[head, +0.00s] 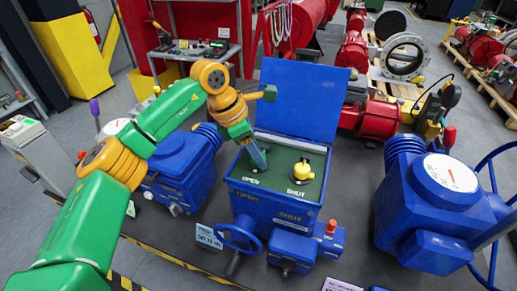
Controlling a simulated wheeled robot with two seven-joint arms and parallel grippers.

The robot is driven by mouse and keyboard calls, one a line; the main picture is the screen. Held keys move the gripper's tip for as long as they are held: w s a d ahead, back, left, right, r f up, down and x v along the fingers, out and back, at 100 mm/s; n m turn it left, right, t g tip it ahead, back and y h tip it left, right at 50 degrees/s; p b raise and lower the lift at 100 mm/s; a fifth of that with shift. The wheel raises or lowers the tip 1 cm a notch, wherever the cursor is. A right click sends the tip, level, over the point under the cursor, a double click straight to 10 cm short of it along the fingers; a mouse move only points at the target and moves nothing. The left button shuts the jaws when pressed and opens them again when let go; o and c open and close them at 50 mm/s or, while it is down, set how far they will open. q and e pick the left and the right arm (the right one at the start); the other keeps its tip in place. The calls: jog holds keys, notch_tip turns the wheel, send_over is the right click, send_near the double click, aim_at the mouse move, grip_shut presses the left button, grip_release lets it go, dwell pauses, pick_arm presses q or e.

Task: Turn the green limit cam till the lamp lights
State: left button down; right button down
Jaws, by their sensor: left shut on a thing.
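A blue actuator box (265,205) stands with its lid (308,100) raised, showing a dark green inner panel (278,182). The panel has white lettering, OPEN on the left and SHUT on the right. My left gripper (260,163) reaches down into the box at the OPEN side, shut on the green limit cam. The gripper's fingers hide most of that cam, so its angle cannot be told. My right gripper is out of view.
Blue actuators stand to the left (180,170) and right (430,205). The raised lid bounds the space behind the panel.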

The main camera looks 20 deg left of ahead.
pick_arm(q)
jog(key=shift+w+r+m, duration=0.1)
jog(key=shift+r+m, duration=0.1)
jog(key=shift+m, duration=0.8)
jog(key=shift+g, duration=0.3)
jog(key=shift+c, duration=2.2)
grip_release()
jog(key=shift+a, duration=0.1)
jog(key=shift+o, duration=0.2)
jog(key=shift+a, duration=0.15)
jog(key=b+v, duration=0.1)
jog(key=v, duration=0.6)
jog(key=shift+a, duration=0.15)
